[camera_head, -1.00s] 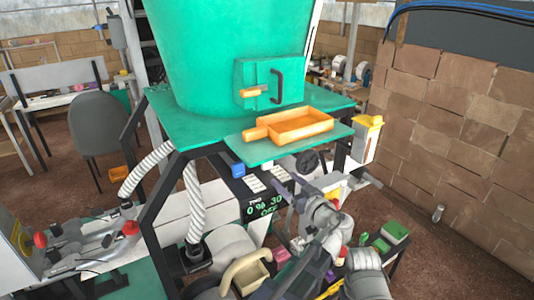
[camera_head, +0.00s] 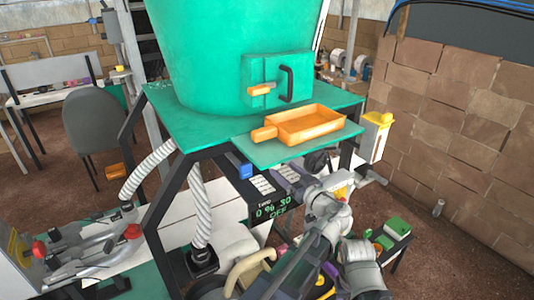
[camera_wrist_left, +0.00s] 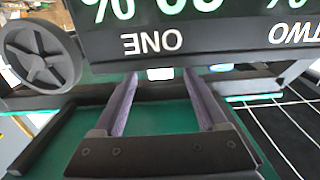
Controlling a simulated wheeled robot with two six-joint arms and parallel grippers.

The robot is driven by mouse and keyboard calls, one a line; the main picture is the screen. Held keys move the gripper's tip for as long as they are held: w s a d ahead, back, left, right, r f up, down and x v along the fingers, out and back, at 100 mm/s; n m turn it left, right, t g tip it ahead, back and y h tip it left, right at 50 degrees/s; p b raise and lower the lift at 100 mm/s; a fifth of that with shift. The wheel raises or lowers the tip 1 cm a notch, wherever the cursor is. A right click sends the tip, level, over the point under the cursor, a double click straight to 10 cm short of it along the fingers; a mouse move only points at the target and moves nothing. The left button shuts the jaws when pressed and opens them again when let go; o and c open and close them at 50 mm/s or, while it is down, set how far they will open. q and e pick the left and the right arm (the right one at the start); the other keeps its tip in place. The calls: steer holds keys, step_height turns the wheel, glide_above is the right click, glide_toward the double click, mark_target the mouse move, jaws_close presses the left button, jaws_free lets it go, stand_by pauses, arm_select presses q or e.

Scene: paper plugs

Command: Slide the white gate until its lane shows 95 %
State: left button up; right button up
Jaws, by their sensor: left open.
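In the left wrist view, a small white piece (camera_wrist_left: 160,73), which looks like the white gate, sits at the lower edge of the display (camera_wrist_left: 200,35). My left gripper (camera_wrist_left: 160,82) is open, its two purple fingers on either side of that piece. I cannot tell whether they touch it. In the head view, my left gripper (camera_head: 285,173) is by the panel under the green machine, and the gate is not clear there. The display (camera_head: 270,210) reads 0 %, 30 and OFF in green. My right gripper is not in view.
An orange tray (camera_head: 306,125) rests on the green shelf above my left gripper. A dark handwheel (camera_wrist_left: 40,52) stands beside the display. A second pale piece (camera_wrist_left: 221,68) shows along the same edge. A blue block (camera_head: 245,171) is on the panel.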

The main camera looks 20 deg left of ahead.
arm_select(q)
steer(key=shift+a, duration=0.1)
stand_by(0.3)
steer(key=shift+x, duration=2.15)
steer(key=shift+c, duration=0.3)
steer(key=c, duration=1.1)
